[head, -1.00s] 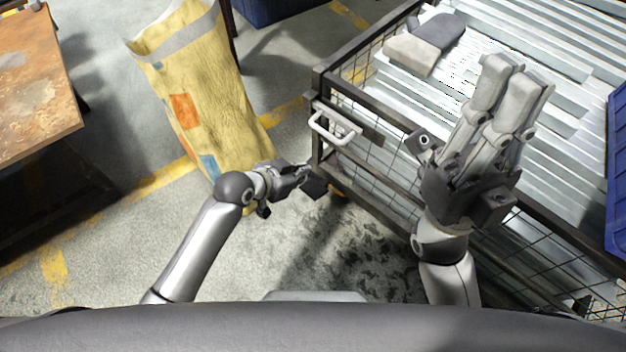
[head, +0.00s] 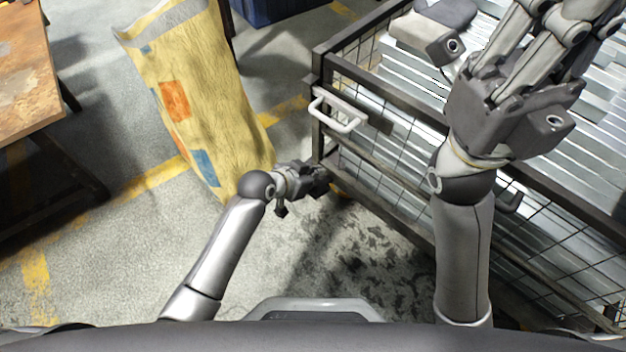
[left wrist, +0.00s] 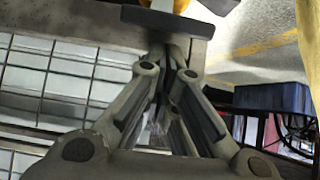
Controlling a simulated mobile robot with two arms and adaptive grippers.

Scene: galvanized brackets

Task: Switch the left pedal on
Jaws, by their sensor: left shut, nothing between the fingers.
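The left pedal is a dark flat plate (left wrist: 165,22) low at the wire cart's corner, seen at the top of the left wrist view. A yellow-orange caster part (left wrist: 178,4) shows just behind it. My left gripper (head: 322,174) is at the foot of the cart's near left corner post and mostly hides the pedal in the head view. In the left wrist view its fingers (left wrist: 168,55) are together, empty, with the tips at the plate's near edge; contact is unclear. My right gripper (head: 530,35) is raised over the cart, its fingertips out of frame.
The wire-sided cart (head: 375,165) holds metal profiles (head: 570,150) and has a white handle (head: 335,113). A yellow patched sack (head: 195,90) stands left of it. A rusty-topped table (head: 25,75) is further left.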

